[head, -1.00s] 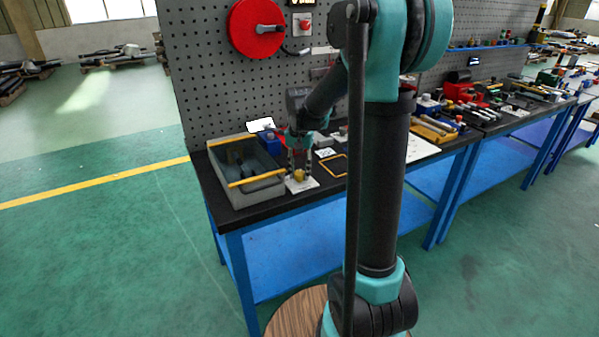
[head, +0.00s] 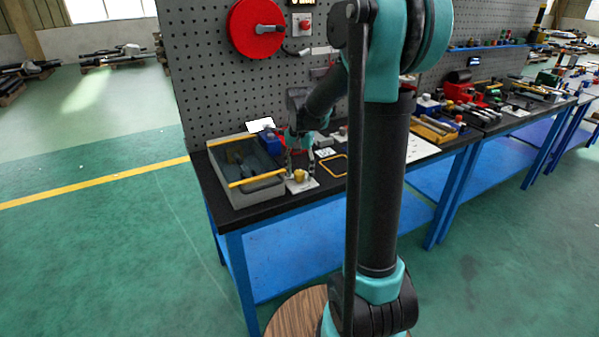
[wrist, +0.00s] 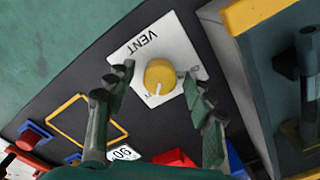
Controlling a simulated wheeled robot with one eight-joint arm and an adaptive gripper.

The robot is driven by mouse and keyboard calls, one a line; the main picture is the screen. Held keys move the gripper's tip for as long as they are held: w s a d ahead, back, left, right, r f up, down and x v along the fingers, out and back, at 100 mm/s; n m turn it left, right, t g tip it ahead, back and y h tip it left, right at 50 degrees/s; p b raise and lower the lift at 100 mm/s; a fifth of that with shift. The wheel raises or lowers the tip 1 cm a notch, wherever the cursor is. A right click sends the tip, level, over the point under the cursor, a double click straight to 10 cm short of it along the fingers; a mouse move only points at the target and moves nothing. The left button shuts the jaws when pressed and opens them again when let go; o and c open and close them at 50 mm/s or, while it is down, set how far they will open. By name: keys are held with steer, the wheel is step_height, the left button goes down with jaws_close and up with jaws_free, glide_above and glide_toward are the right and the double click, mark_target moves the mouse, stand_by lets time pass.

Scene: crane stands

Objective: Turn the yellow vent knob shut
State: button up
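The yellow vent knob (wrist: 160,76) sits on a white plate (wrist: 135,45) printed "VENT", which appears upside down in the wrist view. A white mark on the knob points down in that view, near a small label I cannot read. Another small label is at the plate's right edge. In the head view the knob (head: 299,176) and plate (head: 306,187) are at the bench's front edge. My gripper (wrist: 156,74) is open, one finger on each side of the knob, with gaps visible between. It also shows in the head view (head: 299,172), above the plate.
A grey bin (head: 260,192) with a yellow rim stands close to the left of the plate. A yellow outlined square (head: 334,166) and a blue item (head: 271,143) are nearby. A pegboard with a red disc (head: 256,28) rises behind.

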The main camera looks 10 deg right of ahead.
mark_target(300, 172)
step_height(300, 172, up, 12)
stand_by(0.6)
steer(key=shift+f, duration=0.1)
steer(key=s+d+f+n+t, duration=0.2)
steer(key=s+f, duration=0.7)
steer(key=s, duration=0.2)
steer(key=s+d+f+n+t, duration=0.2)
steer(key=s+f+n, duration=0.1)
steer(key=s+f, duration=0.6)
steer(key=shift+s+f+n, duration=0.3)
steer(key=shift+s+f, duration=0.05)
steer(key=shift+s, duration=0.75)
